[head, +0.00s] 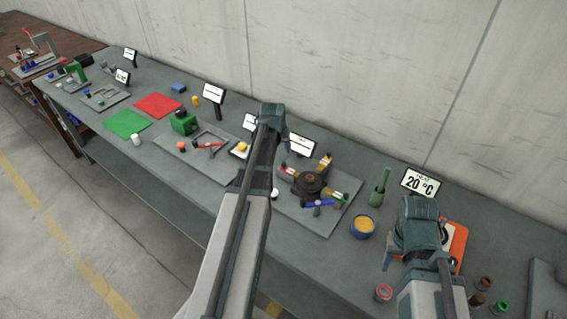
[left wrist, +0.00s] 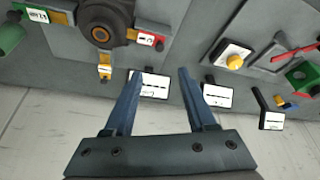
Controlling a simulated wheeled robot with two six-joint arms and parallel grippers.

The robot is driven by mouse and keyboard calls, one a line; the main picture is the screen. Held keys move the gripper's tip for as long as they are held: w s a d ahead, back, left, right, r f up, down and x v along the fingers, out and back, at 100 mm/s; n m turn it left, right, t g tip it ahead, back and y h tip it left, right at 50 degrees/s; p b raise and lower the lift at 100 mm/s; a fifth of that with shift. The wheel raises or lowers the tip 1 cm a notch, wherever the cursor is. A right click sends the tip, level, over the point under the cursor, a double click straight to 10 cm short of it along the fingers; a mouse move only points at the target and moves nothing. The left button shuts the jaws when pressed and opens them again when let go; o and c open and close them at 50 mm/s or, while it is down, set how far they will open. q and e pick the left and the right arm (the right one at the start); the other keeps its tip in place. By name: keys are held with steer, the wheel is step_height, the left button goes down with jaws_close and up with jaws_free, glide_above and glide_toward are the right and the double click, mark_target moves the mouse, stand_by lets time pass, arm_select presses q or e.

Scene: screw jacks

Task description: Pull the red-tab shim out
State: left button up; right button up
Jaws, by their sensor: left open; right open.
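The red-tab shim (head: 288,170) sticks out of the left side of a dark round jack (head: 308,184) on a grey board. In the left wrist view the red tab (left wrist: 152,39), with a white label, lies at the right of the jack (left wrist: 104,24). Yellow (head: 325,162), green (head: 342,197) and blue (head: 317,204) parts also stick out around the jack.
Label stands (head: 301,145) line the back by the wall. A blue cup (head: 362,227), a green holder (head: 377,196) and an orange plate (head: 458,240) lie to the right. A board with a green block (head: 184,123) is left of my left arm.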

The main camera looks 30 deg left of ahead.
mark_target(284, 164)
arm_select(q)
steer(key=b+x, duration=1.1)
steer(key=x, duration=0.2)
steer(key=shift+f+b, duration=0.1)
steer(key=shift+b, duration=0.3)
arm_select(e)
step_height(284, 164, down, 12)
steer(key=shift+f, duration=0.15)
arm_select(q)
jaws_close()
